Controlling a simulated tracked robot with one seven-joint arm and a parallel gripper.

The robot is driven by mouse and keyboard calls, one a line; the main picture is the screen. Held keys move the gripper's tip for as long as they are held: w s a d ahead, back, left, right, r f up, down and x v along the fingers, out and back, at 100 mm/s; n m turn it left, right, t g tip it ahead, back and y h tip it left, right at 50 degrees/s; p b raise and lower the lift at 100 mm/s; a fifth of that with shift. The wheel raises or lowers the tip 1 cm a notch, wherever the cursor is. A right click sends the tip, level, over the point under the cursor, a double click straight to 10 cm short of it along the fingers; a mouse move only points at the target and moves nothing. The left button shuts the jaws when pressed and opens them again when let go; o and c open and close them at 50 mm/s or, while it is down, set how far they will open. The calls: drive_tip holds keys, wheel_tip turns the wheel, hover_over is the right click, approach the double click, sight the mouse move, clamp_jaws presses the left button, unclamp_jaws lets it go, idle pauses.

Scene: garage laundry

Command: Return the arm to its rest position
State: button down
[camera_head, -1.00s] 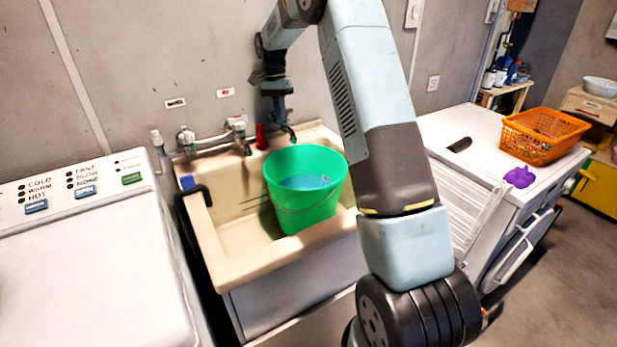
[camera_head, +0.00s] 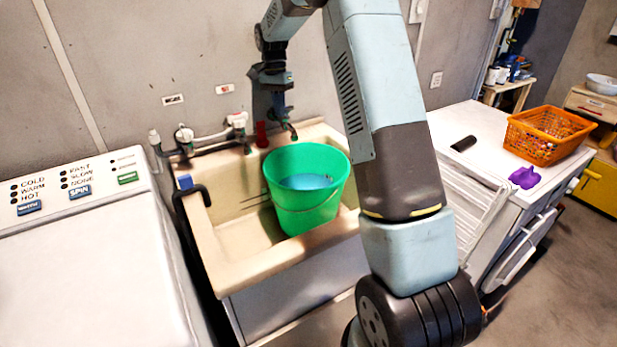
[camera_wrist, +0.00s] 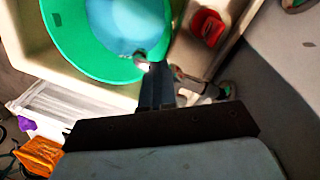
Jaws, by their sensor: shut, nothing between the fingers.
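My arm rises from the lower right of the head view, bends at the top and reaches down toward the sink. My gripper (camera_head: 291,133) is shut and empty, pointing down above the back rim of the green bucket (camera_head: 308,208). The bucket stands in the sink and holds blue water (camera_head: 305,182). In the wrist view the gripper (camera_wrist: 141,62) shows over the edge of the green bucket (camera_wrist: 62,42). I cannot tell from these views whether it touches the bucket.
The beige sink (camera_head: 240,272) has a tap (camera_head: 238,122) and a red object (camera_head: 262,134) at its back. A washing machine (camera_head: 90,270) stands left. A white appliance (camera_head: 470,120) with an orange basket (camera_head: 548,136) and a purple cloth (camera_head: 524,178) stands right.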

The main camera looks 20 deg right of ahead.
drive_tip(key=w+a+r+t, duration=0.2)
drive_tip(key=w+r, duration=0.2)
drive_tip(key=r, duration=0.2)
drive_tip(key=shift+w+a+r, duration=0.25)
drive_tip(key=shift+a+r, duration=0.05)
drive_tip(key=s+d+r+n+t, duration=0.15)
drive_tip(key=s+r, duration=0.25)
drive_tip(key=s, duration=0.4)
drive_tip(key=s+r+n, duration=0.2)
drive_tip(key=s+r, duration=0.2)
drive_tip(key=s, duration=0.4)
drive_tip(key=s+d+r+n+t, duration=0.1)
drive_tip(key=s+r+n, duration=0.1)
drive_tip(key=s+r, duration=0.5)
drive_tip(key=s+d+f+n+t, duration=0.1)
drive_tip(key=s+f, duration=0.3)
drive_tip(key=s, duration=0.9)
drive_tip(key=s+d+f+n+t, duration=0.1)
drive_tip(key=s+f+n+t, duration=0.1)
drive_tip(key=s, duration=1.1)
drive_tip(key=shift+f+n, duration=0.65)
drive_tip(key=shift+f, duration=0.25)
